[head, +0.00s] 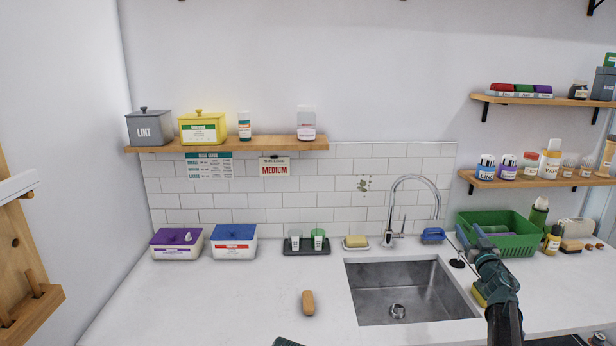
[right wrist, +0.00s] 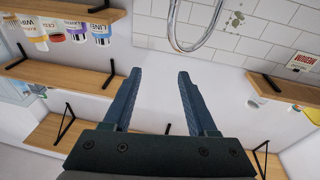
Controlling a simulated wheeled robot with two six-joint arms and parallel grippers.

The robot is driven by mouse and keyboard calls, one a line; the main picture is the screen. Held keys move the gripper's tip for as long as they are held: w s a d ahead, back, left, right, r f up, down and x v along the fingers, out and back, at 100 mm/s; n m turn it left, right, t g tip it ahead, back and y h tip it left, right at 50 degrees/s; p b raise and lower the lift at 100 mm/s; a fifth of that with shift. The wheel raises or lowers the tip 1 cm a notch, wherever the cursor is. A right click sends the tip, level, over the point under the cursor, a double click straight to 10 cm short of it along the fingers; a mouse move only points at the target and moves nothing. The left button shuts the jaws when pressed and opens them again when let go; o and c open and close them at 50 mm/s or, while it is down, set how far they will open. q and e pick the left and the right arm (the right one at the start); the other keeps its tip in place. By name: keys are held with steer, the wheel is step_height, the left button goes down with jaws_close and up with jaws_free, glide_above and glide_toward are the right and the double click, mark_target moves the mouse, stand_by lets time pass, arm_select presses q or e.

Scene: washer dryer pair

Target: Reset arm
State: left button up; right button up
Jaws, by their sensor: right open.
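My right arm comes up from the lower right in the head view. Its gripper (head: 472,245) is raised near the right side of the sink, in front of the green basket. In the right wrist view, the two blue-grey fingers of the right gripper (right wrist: 158,76) stand apart with nothing between them. That view is turned over, with shelves and the tap around the fingers. My left gripper does not show; a small dark teal piece at the bottom edge of the head view is too cut off to identify.
A steel sink (head: 405,290) with a tall tap (head: 392,215) is set in the white counter (head: 215,300). A green basket (head: 515,240) stands behind my right arm. A wooden-looking brush (head: 308,302) lies left of the sink. Loaded shelves (head: 230,145) hang above. The left counter front is clear.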

steer(key=s+a+f+m+g+h, duration=0.1)
steer(key=s+a+f+g, duration=0.4)
steer(key=a, duration=0.3)
steer(key=s+a+f+m+g+h, duration=0.1)
steer(key=s+a+f+g, duration=0.1)
steer(key=s+a+f, duration=0.5)
steer(key=s+a+f+g+h, duration=0.15)
steer(key=a+f+g, duration=0.3)
steer(key=a, duration=0.55)
steer(key=s+a+f+n+g+y, duration=0.1)
steer(key=s+a+f+n+g, duration=0.1)
steer(key=s+a, duration=0.4)
steer(key=s+a+f+n+g+y, duration=0.1)
steer(key=s+a+f+n+g, duration=0.1)
steer(key=s+a, duration=0.4)
steer(key=s+a+f+n+g+y, duration=0.1)
steer(key=s+a+f+g, duration=0.3)
steer(key=s, duration=1)
steer(key=shift+a+f+n+y, duration=0.35)
steer(key=shift+a+n, duration=0.15)
steer(key=shift+a, duration=0.45)
